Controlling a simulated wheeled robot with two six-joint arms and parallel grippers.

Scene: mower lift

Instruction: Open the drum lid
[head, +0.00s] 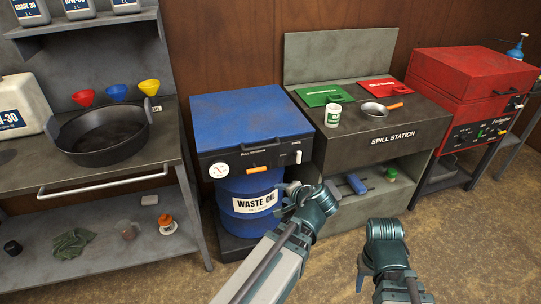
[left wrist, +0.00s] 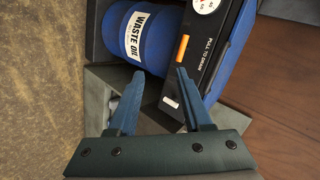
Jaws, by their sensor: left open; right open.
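The blue drum lid (head: 240,115) is flat and closed on top of the waste oil unit. Its dark front panel (head: 228,164) carries a dial, an orange handle (head: 257,170) and a small white part at the right end. The blue waste oil drum (head: 248,190) stands below. My left gripper (head: 287,198) is open and empty, in front of the drum's right side. The left wrist view shows its spread fingers (left wrist: 158,75) with the orange handle (left wrist: 182,48) beyond them, apart from it. My right gripper (head: 362,273) is open and empty, low over the floor at right.
A red machine (head: 470,85) stands further right. A workbench with a black basin (head: 103,140) is at left. The floor in front is clear.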

